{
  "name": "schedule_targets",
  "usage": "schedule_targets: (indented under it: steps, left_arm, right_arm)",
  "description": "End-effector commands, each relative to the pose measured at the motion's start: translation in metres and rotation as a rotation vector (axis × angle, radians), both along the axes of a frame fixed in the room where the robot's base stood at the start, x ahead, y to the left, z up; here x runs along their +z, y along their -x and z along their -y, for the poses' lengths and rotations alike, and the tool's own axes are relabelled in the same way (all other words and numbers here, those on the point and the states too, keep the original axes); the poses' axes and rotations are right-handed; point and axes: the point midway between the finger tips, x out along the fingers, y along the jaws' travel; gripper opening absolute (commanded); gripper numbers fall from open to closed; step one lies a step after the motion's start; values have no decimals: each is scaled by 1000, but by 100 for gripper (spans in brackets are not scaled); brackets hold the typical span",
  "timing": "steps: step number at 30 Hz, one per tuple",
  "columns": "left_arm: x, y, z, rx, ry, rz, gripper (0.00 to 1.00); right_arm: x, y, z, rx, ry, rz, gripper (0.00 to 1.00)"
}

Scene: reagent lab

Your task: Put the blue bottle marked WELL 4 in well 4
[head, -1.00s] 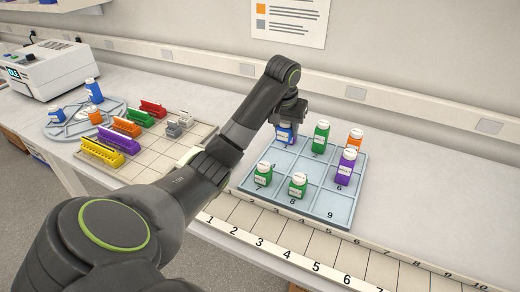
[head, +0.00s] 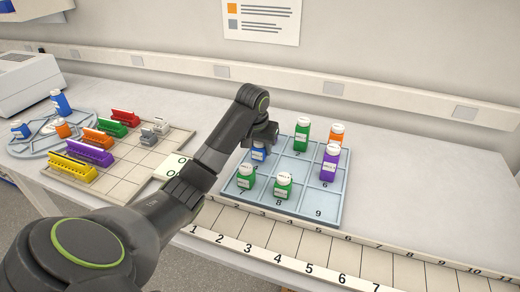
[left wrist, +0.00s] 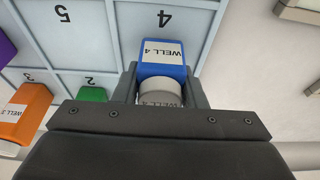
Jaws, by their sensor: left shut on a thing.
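My left gripper (head: 262,138) is shut on the blue bottle (head: 259,152), which has a white cap. In the left wrist view the blue bottle (left wrist: 163,57) shows its WELL 4 label between the fingers (left wrist: 160,92). It is upright over or in well 4 of the pale blue tray (head: 318,218). The printed 4 (left wrist: 164,18) shows just beyond its base. I cannot tell whether the base touches the tray floor. My right gripper is in neither view.
On the tray, green bottles stand in well 2 (head: 301,136), well 7 (head: 246,177) and well 8 (head: 282,186). An orange bottle (head: 336,136) and a purple bottle (head: 330,165) stand at the right. Coloured racks (head: 90,154) lie left. Wells 5 and 9 look empty.

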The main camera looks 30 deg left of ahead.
Motion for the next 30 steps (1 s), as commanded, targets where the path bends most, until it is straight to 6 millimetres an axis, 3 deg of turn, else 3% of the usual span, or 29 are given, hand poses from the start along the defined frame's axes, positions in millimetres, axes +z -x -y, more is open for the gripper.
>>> schedule_targets:
  steps: [3,13,14,18,30]
  left_arm:
    - [-11,0,0,0,0,0,15]
    - [-14,0,0,0,0,0,15]
    - [-14,0,0,0,0,0,42]
    - [-14,0,0,0,0,0,59]
    - [-6,1,0,0,-1,3,59]
  right_arm:
    - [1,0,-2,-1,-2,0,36]
    - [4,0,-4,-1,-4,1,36]
    - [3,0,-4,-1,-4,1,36]
    - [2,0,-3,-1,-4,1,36]
    - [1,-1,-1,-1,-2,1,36]
